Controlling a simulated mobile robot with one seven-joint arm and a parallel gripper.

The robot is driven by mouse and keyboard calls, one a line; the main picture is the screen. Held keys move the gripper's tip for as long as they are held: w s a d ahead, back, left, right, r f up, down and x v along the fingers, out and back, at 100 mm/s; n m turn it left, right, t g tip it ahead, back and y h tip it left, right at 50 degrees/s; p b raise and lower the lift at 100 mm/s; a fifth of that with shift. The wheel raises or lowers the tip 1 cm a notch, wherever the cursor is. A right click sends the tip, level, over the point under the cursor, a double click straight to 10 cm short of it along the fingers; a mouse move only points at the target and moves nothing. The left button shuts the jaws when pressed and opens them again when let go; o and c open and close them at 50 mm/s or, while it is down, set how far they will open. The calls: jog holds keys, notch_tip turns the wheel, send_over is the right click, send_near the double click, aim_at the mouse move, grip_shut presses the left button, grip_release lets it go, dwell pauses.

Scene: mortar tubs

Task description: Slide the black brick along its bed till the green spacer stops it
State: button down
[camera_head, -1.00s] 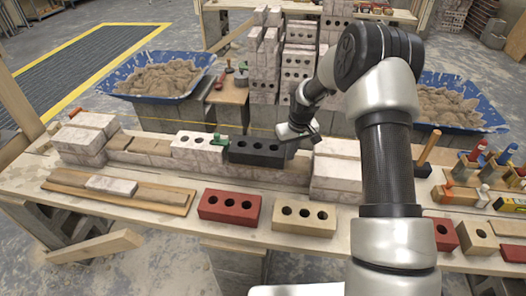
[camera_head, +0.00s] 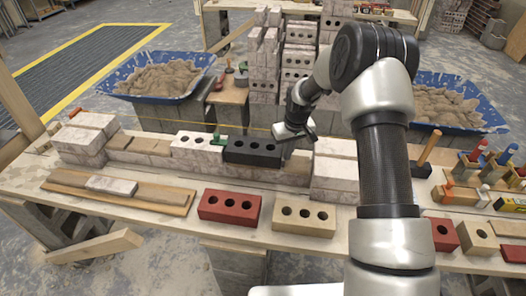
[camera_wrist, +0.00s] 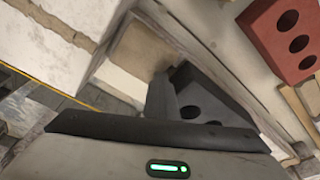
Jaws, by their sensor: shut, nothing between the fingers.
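The black brick (camera_head: 252,152) lies on the low course of the wall in the head view, its three holes upward. The green spacer (camera_head: 219,140) stands just left of it, against a white holed brick (camera_head: 197,147). The brick's left end is close to the spacer; I cannot tell if they touch. My gripper (camera_head: 287,153) is shut and empty, pointing down at the brick's right end. In the wrist view the dark finger (camera_wrist: 160,96) is up against the end of the black brick (camera_wrist: 205,100); actual contact is hard to make out.
White blocks (camera_head: 335,172) stand at the right end of the wall. A red brick (camera_head: 229,206) and a tan brick (camera_head: 304,215) lie in front on the bench. A yellow string line runs behind the wall. Blue mortar tubs (camera_head: 165,76) stand behind.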

jog(key=shift+s+d, duration=0.15)
jog(key=shift+d, duration=0.5)
jog(key=w+p+v, duration=0.1)
jog(key=p+v, duration=0.4)
jog(key=v, duration=0.3)
jog(key=shift+w+a+r, duration=0.25)
jog(key=shift+r, duration=0.35)
jog(key=shift+r, duration=0.1)
jog(key=s+d+r+m+t+h, duration=0.1)
jog(key=s+r, duration=0.7)
jog(key=r, duration=0.4)
jog(key=s+d+r+m+t, duration=0.1)
jog(key=s+r, duration=0.6)
jog(key=r, duration=0.4)
jog(key=s+r+m+t, duration=0.1)
jog(key=s+r, duration=0.1)
jog(key=s, duration=0.8)
jog(key=s+r+m, duration=0.1)
jog(key=s+r, duration=0.1)
jog(key=s, duration=0.9)
notch_tip(320, 180, up, 12)
jog(key=p, duration=1.2)
jog(key=shift+r, duration=0.25)
